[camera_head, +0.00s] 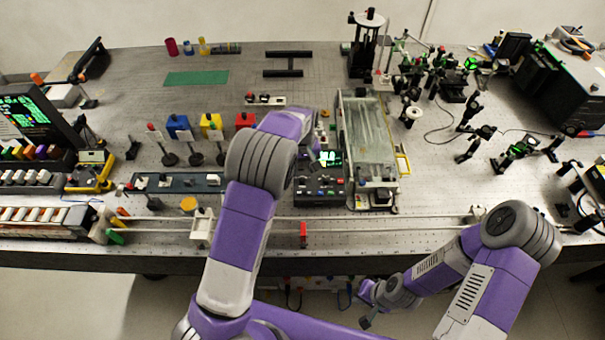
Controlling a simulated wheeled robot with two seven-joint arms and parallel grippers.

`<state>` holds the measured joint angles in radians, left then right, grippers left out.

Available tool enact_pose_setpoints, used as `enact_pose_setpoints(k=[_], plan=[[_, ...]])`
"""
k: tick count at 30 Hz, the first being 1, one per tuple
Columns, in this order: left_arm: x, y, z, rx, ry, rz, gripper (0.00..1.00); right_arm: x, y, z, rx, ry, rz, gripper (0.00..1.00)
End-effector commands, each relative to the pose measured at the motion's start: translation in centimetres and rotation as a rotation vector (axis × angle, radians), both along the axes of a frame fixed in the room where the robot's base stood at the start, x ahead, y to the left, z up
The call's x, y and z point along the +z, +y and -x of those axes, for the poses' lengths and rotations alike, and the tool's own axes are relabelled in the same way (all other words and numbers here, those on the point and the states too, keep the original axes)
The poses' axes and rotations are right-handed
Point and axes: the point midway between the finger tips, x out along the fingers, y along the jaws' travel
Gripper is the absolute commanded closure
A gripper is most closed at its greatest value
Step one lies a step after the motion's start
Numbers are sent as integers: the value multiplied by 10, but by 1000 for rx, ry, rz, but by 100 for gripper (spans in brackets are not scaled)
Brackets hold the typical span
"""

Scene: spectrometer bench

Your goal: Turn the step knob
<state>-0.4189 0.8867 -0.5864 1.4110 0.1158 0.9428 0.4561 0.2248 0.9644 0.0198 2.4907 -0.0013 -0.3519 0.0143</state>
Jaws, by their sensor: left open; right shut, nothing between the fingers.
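A dark control box (320,190) with a lit green display and rows of small coloured buttons and knobs stands near the middle of the bench. I cannot make out which of its small controls is the step knob. My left arm reaches over the bench, and its gripper (322,146) is just behind the box, near the display. It is open, but my forearm hides much of it, and I cannot tell whether it touches anything. My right gripper (367,318) is shut and empty, low in front of the bench edge.
A long glass-topped tray unit (368,140) stands right of the box. A rail (360,228) with a red marker runs along the front edge. Blue, yellow and red blocks (210,124) stand to the left, optical mounts (455,85) to the right.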

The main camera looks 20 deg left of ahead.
Motion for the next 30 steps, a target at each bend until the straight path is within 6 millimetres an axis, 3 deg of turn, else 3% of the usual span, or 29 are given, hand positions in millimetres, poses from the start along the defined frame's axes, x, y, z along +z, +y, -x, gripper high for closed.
enact_pose_setpoints(k=[3,7,23,26,30], plan=[[18,0,-1,-1,-3,-1,53,0,0,0,0,0,0,100],[27,0,0,0,-2,-1,53,0,0,0,0,0,0,100],[28,0,0,0,0,-1,53,1,0,0,0,0,0,100],[35,0,0,0,0,-1,53,7,0,0,0,0,0,100],[61,0,0,0,0,-1,53,32,0,0,0,0,0,100]])
